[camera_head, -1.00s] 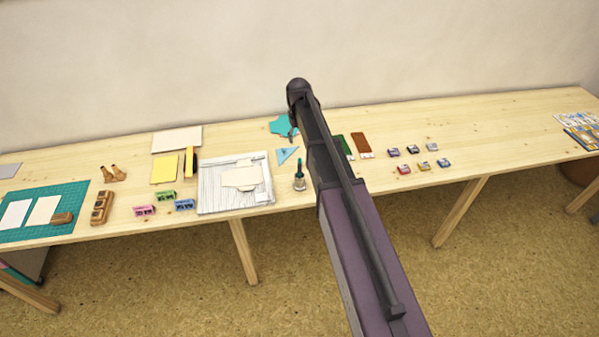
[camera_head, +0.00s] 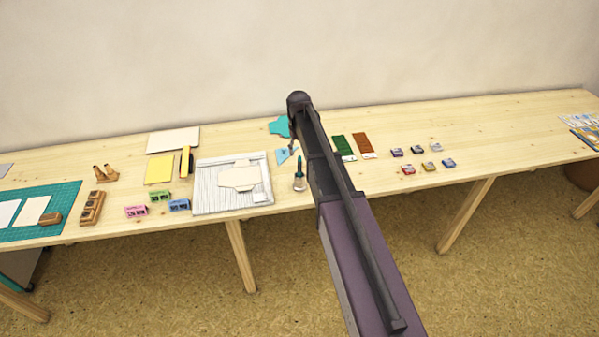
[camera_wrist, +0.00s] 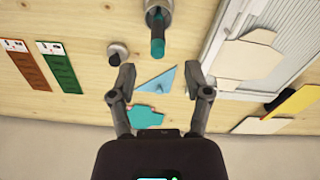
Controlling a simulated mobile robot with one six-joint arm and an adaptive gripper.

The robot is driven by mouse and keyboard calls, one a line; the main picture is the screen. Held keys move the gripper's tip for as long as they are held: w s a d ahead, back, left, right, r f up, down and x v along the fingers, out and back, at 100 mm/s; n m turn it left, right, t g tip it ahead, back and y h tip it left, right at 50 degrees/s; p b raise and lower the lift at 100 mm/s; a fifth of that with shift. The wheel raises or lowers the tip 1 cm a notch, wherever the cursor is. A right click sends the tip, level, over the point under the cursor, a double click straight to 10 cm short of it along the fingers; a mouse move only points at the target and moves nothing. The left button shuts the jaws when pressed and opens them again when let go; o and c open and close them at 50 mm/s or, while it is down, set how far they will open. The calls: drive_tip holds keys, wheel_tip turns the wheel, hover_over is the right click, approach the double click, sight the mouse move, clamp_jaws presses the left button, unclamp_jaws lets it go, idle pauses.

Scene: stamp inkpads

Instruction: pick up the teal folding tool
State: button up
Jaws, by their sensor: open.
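The teal folding tool (camera_head: 298,167) appears to be the teal stick standing upright in a small grey metal cup (camera_head: 299,184) near the table's front, right of the white scoring board. In the wrist view the teal stick (camera_wrist: 158,46) points out of the cup (camera_wrist: 157,12) at the top middle. My gripper (camera_wrist: 159,76) is open and empty, its fingers apart. The cup and stick lie beyond the fingertips in that picture, centred between them.
A blue triangle (camera_wrist: 157,81) and a teal cut sheet (camera_wrist: 147,117) lie behind the cup. A round dark-topped knob (camera_wrist: 117,54) stands beside it. The scoring board (camera_head: 206,190) is left. Green (camera_head: 342,145) and brown (camera_head: 361,142) strips lie right, then several small inkpads (camera_head: 408,170).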

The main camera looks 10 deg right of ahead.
sight(300, 156)
drive_tip(key=shift+f, duration=0.2)
idle(0.3)
drive_tip(key=shift+s+d+f+b, duration=0.1)
drive_tip(key=shift+d+f+b, duration=0.05)
drive_tip(key=shift+f+b, duration=2.4)
drive_tip(key=shift+r, duration=0.1)
clamp_jaws()
